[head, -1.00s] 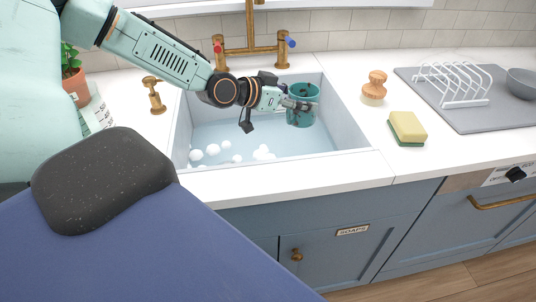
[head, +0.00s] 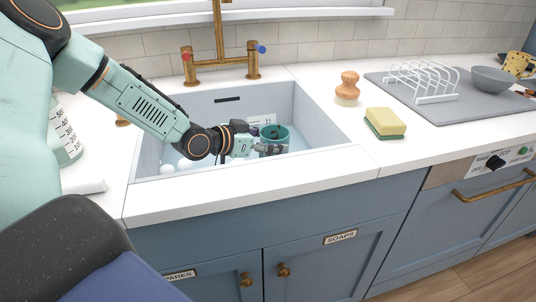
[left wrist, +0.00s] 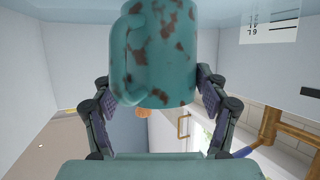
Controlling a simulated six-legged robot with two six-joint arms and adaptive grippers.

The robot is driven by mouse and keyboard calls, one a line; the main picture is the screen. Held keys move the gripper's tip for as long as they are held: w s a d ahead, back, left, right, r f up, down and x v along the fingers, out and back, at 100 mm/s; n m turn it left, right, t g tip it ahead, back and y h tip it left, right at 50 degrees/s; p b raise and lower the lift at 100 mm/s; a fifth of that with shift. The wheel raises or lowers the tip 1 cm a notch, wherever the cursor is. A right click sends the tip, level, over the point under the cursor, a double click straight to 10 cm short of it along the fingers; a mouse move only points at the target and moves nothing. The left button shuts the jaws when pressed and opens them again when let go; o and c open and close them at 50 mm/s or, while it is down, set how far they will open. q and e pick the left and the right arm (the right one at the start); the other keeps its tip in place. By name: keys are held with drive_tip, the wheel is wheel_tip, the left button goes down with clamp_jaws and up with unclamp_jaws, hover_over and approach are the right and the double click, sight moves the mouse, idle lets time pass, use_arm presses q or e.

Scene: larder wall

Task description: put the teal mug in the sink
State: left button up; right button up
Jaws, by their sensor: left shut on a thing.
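The teal mug (head: 276,133) is inside the sink basin, towards its right side. In the left wrist view the mug (left wrist: 155,55) has brown blotches and a handle on its left. My left gripper (head: 270,150) is shut on the mug, with a finger on each side of it in the left wrist view (left wrist: 160,95). The sink (head: 322,132) is pale, with bluish water and white suds at its left. Whether the mug touches the sink floor is hidden by the gripper and the front rim. My right gripper is not in view.
A brass tap (head: 220,68) stands behind the sink. A grey mat (head: 450,110) carries a white rack (head: 420,80) and a grey bowl (head: 492,79). A measuring jug (head: 66,140) stands left.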

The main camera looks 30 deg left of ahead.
use_arm(q)
wheel_tip(320, 180, down, 3)
drive_tip(key=shift+r+b, duration=0.15)
drive_tip(key=shift+b, duration=0.5)
drive_tip(key=shift+s, duration=0.1)
drive_tip(key=shift+f, duration=0.25)
drive_tip(key=o, duration=1.4)
drive_tip(key=shift+r, duration=0.1)
